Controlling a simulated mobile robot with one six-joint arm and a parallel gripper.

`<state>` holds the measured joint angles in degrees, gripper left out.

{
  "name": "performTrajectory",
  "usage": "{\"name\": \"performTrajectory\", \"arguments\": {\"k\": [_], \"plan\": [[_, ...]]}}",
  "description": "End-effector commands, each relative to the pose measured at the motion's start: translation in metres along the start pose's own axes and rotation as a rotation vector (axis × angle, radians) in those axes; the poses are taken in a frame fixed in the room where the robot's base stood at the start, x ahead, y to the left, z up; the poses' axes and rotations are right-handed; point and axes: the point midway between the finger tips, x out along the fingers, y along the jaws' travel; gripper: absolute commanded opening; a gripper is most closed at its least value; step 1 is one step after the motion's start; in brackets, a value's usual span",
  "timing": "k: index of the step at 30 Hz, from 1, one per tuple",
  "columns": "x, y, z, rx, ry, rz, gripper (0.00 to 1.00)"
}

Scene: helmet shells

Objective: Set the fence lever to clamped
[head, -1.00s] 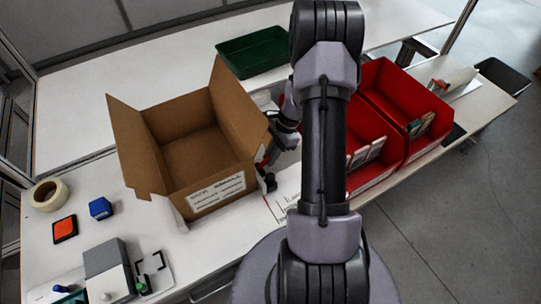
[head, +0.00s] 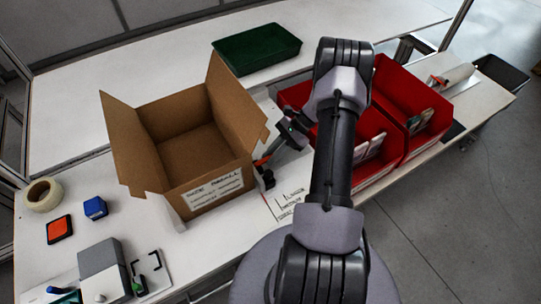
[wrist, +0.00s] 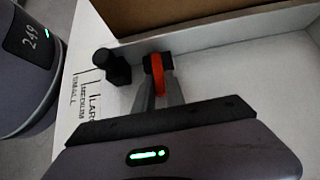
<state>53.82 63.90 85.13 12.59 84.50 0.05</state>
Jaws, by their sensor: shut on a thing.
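The fence lever is orange-red (wrist: 165,75) and shows between my fingertips in the wrist view. In the head view its red part (head: 262,160) is small, just right of the cardboard box. My gripper (wrist: 158,80) is shut on the lever, and the fingers hide part of it. In the head view my gripper (head: 272,154) reaches down to the lever from the upper right. A black block (wrist: 112,66) stands left of the lever in the wrist view. A pale fence strip (wrist: 225,35) runs behind the lever. Whether the lever stands at clamped cannot be told.
An open cardboard box (head: 160,185) stands close left of the lever. Red bins (head: 392,165) stand to the right, and a green tray (head: 258,50) lies behind. Printed size marks (head: 290,203) are on the bench in front. Tape, an orange pad and a blue block lie far left.

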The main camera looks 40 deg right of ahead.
Motion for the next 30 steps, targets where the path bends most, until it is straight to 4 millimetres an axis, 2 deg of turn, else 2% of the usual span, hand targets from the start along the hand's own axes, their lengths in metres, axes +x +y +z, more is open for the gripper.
{"name": "performTrajectory", "arguments": {"k": [9, 23, 24, 26, 27, 30], "plan": [[0.0041, 0.0003, -0.0058, 0.0, -0.097, 0.001, 0.0], [0.0043, 0.0007, -0.0055, 0.0, -0.111, 0.002, 0.0], [0.0043, 0.0007, -0.0055, 0.0, -0.111, 0.002, 0.2], [0.0043, 0.0006, -0.0055, 0.0, -0.111, 0.002, 0.32], [0.0042, 0.0006, -0.0054, 0.0, -0.111, 0.002, 0.36], [0.004, 0.0004, -0.0054, 0.0, -0.111, 0.001, 0.36]]}}
